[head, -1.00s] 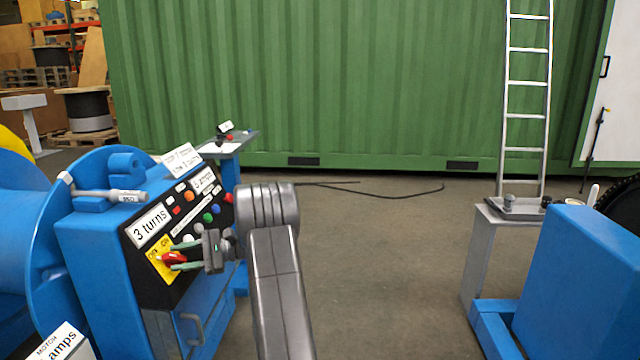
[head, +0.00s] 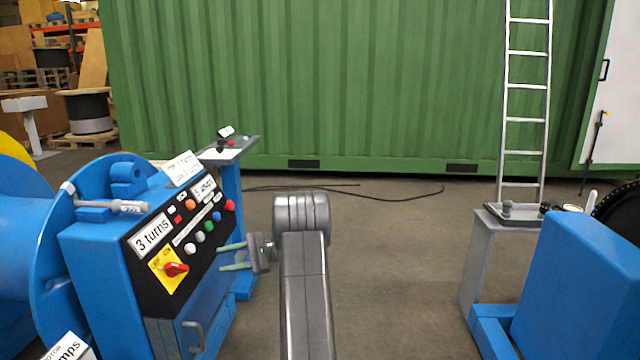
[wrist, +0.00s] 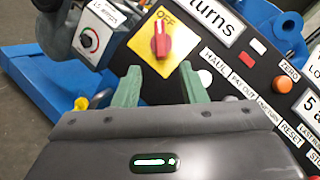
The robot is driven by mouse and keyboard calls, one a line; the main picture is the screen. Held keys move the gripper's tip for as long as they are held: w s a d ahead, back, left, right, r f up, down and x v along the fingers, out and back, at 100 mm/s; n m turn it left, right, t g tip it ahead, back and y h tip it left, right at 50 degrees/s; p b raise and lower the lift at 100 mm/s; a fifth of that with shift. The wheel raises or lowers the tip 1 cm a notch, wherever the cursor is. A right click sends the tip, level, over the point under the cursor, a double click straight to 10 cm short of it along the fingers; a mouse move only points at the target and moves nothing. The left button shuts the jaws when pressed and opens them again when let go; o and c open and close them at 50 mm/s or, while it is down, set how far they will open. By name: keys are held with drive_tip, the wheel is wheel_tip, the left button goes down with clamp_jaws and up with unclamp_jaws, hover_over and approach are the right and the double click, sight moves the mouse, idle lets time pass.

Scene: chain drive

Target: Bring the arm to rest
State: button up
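My gripper (head: 232,257) is open and empty, its two green fingers apart, to the right of the control panel (head: 150,277) in the head view. The red rotary switch (head: 176,269) sits on a yellow plate on the panel, clear of the fingers. In the wrist view the switch (wrist: 160,40) shows ahead of the open fingers, its knob upright near the word OFF. My gripper also shows in the wrist view (wrist: 161,88).
The blue machine (head: 95,265) fills the left, with a handle (head: 193,335) on its lower front. A small stand (head: 232,155) is behind it. A grey stand (head: 485,250) and blue block (head: 580,280) are at right. The middle floor is open, with a cable (head: 400,195) at the back.

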sight(182, 268)
drive_tip(key=b+x, duration=0.3)
drive_tip(key=x, duration=0.8)
drive_tip(key=shift+a+f, duration=0.15)
drive_tip(key=shift+s+a+f+m+t+b, duration=0.1)
drive_tip(key=shift+s+a+m+t+b, duration=0.15)
drive_tip(key=shift+m+b, duration=0.25)
drive_tip(key=m+t, duration=0.1)
drive_tip(key=m+y, duration=0.1)
drive_tip(key=m, duration=0.1)
drive_tip(key=shift+d+m+t+y+b, duration=0.2)
drive_tip(key=shift+m+t+y+b, duration=0.1)
drive_tip(key=shift+t, duration=0.05)
drive_tip(key=m+t, duration=0.1)
drive_tip(key=m, duration=0.1)
drive_tip(key=m+t+y, duration=0.1)
drive_tip(key=m+t, duration=0.1)
drive_tip(key=m, duration=0.1)
drive_tip(key=shift+s+t, duration=0.1)
drive_tip(key=shift+t, duration=0.2)
